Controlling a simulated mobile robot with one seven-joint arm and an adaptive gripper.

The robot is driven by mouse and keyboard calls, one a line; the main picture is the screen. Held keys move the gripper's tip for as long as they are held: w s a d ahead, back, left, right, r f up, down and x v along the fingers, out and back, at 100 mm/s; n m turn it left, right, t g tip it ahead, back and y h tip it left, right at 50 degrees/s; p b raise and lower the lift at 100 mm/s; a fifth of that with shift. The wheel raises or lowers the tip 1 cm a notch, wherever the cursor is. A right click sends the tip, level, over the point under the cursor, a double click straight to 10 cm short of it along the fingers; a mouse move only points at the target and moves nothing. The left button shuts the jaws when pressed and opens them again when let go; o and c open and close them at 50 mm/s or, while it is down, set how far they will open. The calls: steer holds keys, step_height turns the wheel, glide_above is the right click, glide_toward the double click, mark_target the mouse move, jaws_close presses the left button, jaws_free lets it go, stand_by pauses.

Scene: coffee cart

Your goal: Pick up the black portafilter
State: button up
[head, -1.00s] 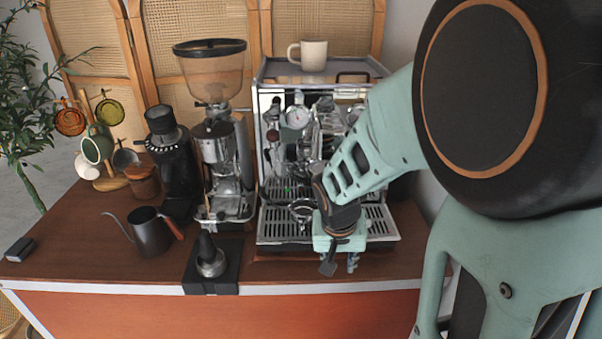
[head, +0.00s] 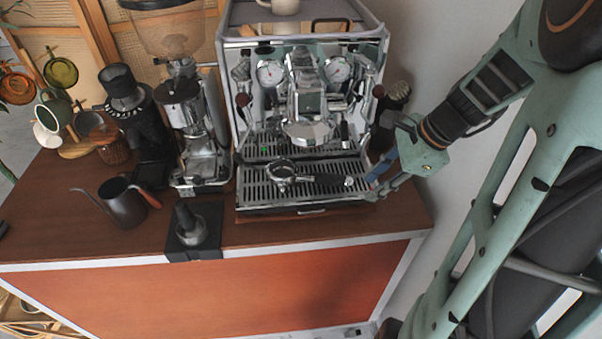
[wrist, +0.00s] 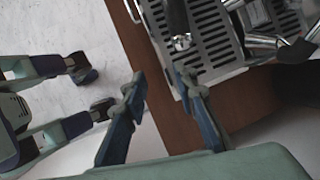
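The black portafilter (head: 318,180) lies on the espresso machine's drip tray (head: 260,196). Its metal basket is at the left and its dark handle points right. My gripper (head: 373,186) is at the right end of the tray, just beyond the handle's end, with its fingers pointing left. In the wrist view my gripper (wrist: 162,80) is open, with nothing between the fingers. The portafilter's handle (wrist: 176,16) shows at the top of that view, its metal end ahead of the fingertips and apart from them. The basket is out of the wrist view.
The espresso machine (head: 228,110) stands behind and over the tray. A tamper (head: 188,222) on a black stand, a dark kettle (head: 122,205) and a grinder (head: 197,135) are to the left. The cart's right edge is near my gripper.

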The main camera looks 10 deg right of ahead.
mark_target(328, 175)
steer(key=w+a, duration=0.1)
steer(key=a, duration=0.1)
steer(key=w+a, duration=0.2)
steer(key=a, duration=0.1)
steer(key=shift+w+a, duration=0.3)
steer(key=shift+a, duration=0.05)
steer(key=shift+w+a, duration=0.4)
steer(key=shift+a, duration=0.2)
steer(key=shift+w+a, duration=0.35)
steer(key=shift+a, duration=0.25)
steer(key=shift+b+x, duration=0.6)
steer(key=shift+x, duration=0.3)
steer(key=shift+w+a+f+b, duration=0.2)
steer(key=shift+a+f+b, duration=0.1)
steer(key=shift+f+b, duration=0.25)
steer(key=shift+c, duration=0.2)
jaws_close()
